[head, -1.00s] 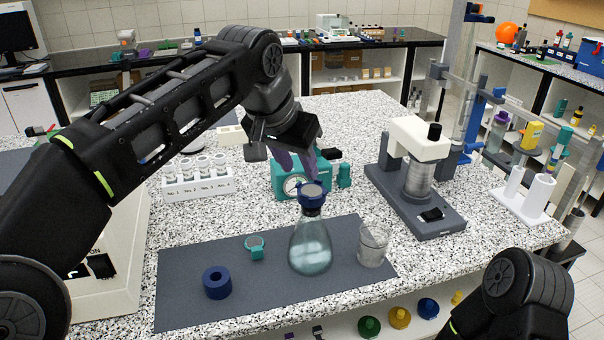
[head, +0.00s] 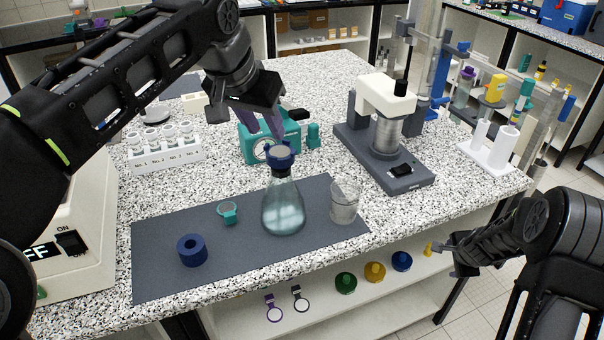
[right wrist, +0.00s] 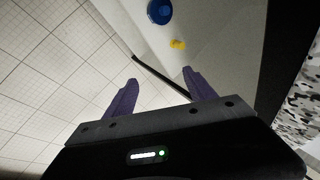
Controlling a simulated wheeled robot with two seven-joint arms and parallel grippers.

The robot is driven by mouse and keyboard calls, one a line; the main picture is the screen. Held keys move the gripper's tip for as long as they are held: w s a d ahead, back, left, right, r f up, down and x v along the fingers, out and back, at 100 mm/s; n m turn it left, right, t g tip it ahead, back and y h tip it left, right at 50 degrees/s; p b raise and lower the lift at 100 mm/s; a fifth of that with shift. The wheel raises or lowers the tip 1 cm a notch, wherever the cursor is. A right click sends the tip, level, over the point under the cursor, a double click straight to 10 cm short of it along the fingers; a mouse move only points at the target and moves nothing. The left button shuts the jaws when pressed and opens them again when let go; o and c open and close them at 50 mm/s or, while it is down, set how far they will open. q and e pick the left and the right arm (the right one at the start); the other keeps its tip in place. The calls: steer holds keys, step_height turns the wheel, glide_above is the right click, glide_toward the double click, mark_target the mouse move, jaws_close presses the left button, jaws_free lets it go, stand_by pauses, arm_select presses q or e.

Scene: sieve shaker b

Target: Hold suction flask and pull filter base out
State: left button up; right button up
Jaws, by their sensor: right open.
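The clear conical suction flask (head: 283,210) stands upright on the dark mat (head: 200,270). The dark blue filter base (head: 280,157) sits in its mouth. My left gripper (head: 275,132) is just above and behind the filter base, purple fingers pointing down. Whether the fingers touch the base, and how far apart they are, is unclear. My right gripper is off the bench's front right side, lower than the top. In the right wrist view (right wrist: 160,78) its two purple fingers are apart with nothing between them.
A glass beaker (head: 344,202) stands right of the flask. A blue ring (head: 192,251) and a teal cup (head: 228,213) lie to its left. A teal device (head: 258,148) is behind. Colored knobs (head: 375,272) sit on the shelf below.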

mark_target(290, 172)
steer(key=w+d+r+m+t+h, duration=0.25)
steer(key=d+r+m, duration=0.35)
steer(key=d+r, duration=0.95)
steer(key=w+a+r+n+t+y, duration=0.1)
steer(key=a+r+n+y, duration=0.3)
steer(key=a, duration=0.8)
steer(key=w+a+r+n+y, duration=0.25)
steer(key=a+r, duration=0.35)
steer(key=a, duration=0.7)
steer(key=w+a+r+n+t+y, duration=0.15)
steer(key=a+r+y, duration=0.35)
steer(key=a, duration=0.7)
steer(key=s+a+m+g+y, duration=0.1)
steer(key=a+m+y, duration=0.1)
steer(key=a, duration=0.4)
steer(key=s+a+m+g+y, duration=0.1)
steer(key=s+a+m+y, duration=0.1)
steer(key=a+y, duration=0.2)
steer(key=s+a+m+g+y, duration=0.1)
steer(key=a+m+y, duration=0.1)
steer(key=a, duration=0.7)
steer(key=shift+s+a+f+y, duration=0.35)
steer(key=shift+f+y, duration=0.05)
steer(key=shift+y, duration=0.1)
steer(key=shift+a+r+m, duration=0.2)
steer(key=shift+r+m, duration=0.05)
steer(key=shift+m, duration=0.05)
